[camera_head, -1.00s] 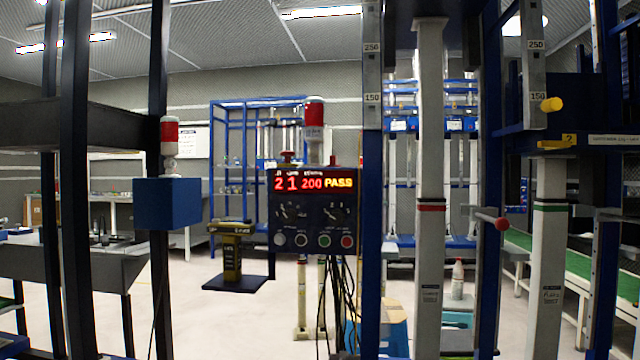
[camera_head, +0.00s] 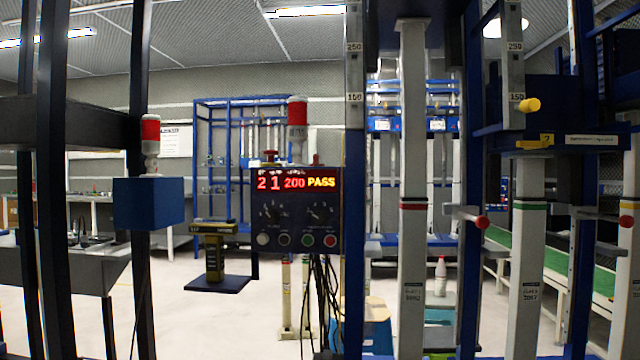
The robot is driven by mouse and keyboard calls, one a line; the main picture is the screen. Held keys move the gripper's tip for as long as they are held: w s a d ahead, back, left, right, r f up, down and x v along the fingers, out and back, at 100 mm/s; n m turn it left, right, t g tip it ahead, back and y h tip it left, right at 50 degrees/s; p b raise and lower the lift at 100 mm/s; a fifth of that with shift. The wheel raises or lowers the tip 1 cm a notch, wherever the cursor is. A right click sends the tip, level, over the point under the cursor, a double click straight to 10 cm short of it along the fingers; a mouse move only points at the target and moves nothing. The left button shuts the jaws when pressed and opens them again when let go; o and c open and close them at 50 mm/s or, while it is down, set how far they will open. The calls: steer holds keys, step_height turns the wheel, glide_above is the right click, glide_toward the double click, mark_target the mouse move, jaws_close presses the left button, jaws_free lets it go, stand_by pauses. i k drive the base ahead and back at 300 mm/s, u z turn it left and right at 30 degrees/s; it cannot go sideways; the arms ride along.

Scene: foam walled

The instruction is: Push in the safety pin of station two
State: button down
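A yellow-ended pin (camera_head: 529,105) sticks out at the right, in front of a vertical scale rail, above a yellow tag marked 2 (camera_head: 547,140) on a blue crossbeam. Below it, a white column (camera_head: 528,270) with a green band stands upright. A red-ended rod (camera_head: 482,222) sticks out left of this column, and another red-ended rod (camera_head: 626,220) shows at the right edge. How far the yellow-ended pin is in cannot be told. My gripper is not in view.
A control box (camera_head: 297,210) with lit digits and PASS hangs left of centre. Blue uprights (camera_head: 354,240) and a white column with a red band (camera_head: 412,150) stand close ahead. A green conveyor (camera_head: 555,275) runs behind at right. Pale floor shows at lower left.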

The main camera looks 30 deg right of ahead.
mark_target(627, 221)
steer(key=z, duration=2.4)
